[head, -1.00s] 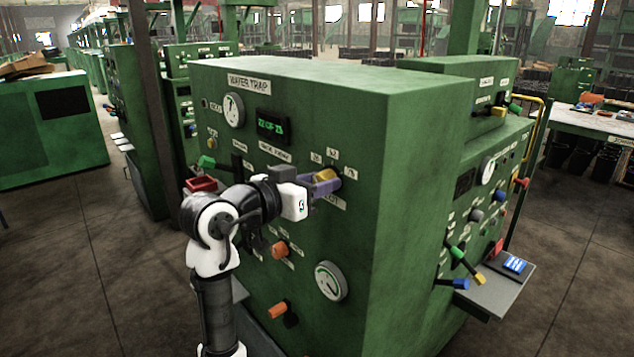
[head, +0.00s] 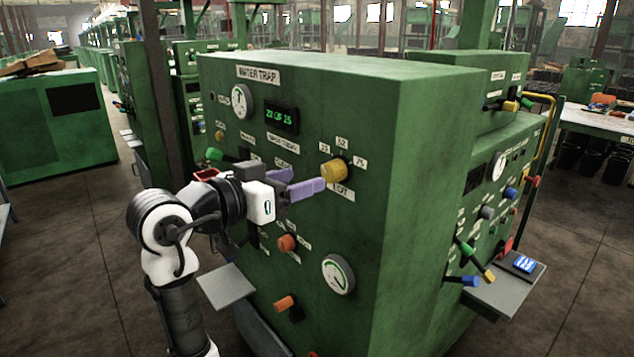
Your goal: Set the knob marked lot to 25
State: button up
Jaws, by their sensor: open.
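The yellow knob (head: 334,170) is on the upper right of the green machine's front panel. The plate below it (head: 341,194) appears to read LOT. Small plates around its top appear to read 25 (head: 324,147), 32 (head: 341,141) and 75 (head: 360,161). I cannot tell for sure which one the knob points at. My gripper (head: 308,181), with purple fingers, is just left of the knob. Its fingers are apart and empty. The nearer fingertip comes close to the knob's lower left; I cannot tell whether it touches.
The green machine (head: 390,85) is labelled WATER TRAP and has a display (head: 281,120) that seems to read 22 OF 25. Orange knobs (head: 287,243) and a gauge (head: 338,274) are below my gripper. A grey shelf (head: 226,285) juts out at lower left.

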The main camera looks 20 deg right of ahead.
jog(key=b+v, duration=0.1)
jog(key=v, duration=0.5)
jog(key=shift+a, duration=0.25)
jog(key=shift+s, duration=0.15)
